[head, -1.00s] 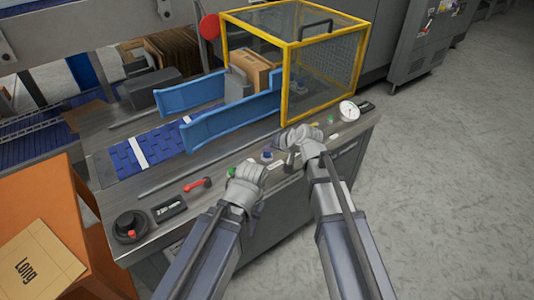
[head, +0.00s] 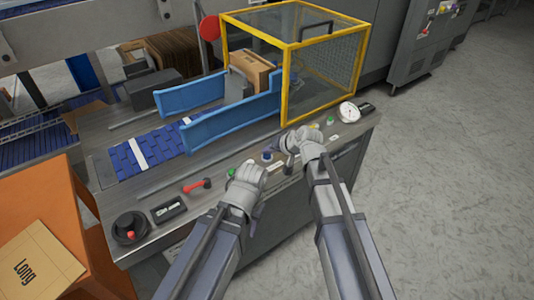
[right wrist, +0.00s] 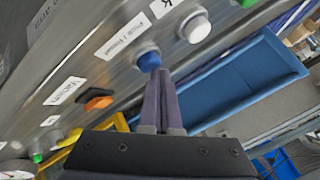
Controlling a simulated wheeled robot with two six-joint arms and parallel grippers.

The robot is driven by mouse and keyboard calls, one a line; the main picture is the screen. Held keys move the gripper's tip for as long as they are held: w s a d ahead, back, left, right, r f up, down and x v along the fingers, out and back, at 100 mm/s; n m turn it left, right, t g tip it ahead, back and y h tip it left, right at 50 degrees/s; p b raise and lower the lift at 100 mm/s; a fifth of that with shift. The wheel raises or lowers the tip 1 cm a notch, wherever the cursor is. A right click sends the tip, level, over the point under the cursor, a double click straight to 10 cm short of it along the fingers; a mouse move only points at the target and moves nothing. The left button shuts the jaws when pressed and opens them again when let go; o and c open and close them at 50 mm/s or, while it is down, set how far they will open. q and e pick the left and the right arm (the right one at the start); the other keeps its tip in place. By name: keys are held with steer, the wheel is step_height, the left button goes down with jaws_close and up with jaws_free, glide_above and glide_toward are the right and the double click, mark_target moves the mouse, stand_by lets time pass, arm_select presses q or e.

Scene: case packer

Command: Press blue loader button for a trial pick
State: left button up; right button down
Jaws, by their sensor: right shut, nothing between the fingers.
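The blue button (head: 267,156) is on the machine's sloped front panel, just left of my right gripper (head: 288,154). In the right wrist view, the blue button (right wrist: 149,60) sits in a silver ring, right at the tips of my right gripper (right wrist: 158,75). Its fingers are shut with nothing between them. The tips overlap the button's lower edge in that view; I cannot tell whether they touch it. My left gripper (head: 250,178) is lower and left, over the panel near a green button (head: 231,173). Its fingers are too unclear to tell open from shut.
The panel also has a red handle (head: 197,186), a black knob (head: 130,228) and a gauge (head: 348,112). A white button (right wrist: 195,27) and an orange selector (right wrist: 98,101) flank the blue button. Behind are blue guide rails (head: 230,120) and a yellow-framed guard (head: 285,85).

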mark_target(269, 157)
steer(key=shift+r+p, duration=0.5)
steer(key=shift+r, duration=0.2)
step_height(269, 157, up, 5)
steer(key=p, duration=0.5)
steer(key=shift+r, duration=0.1)
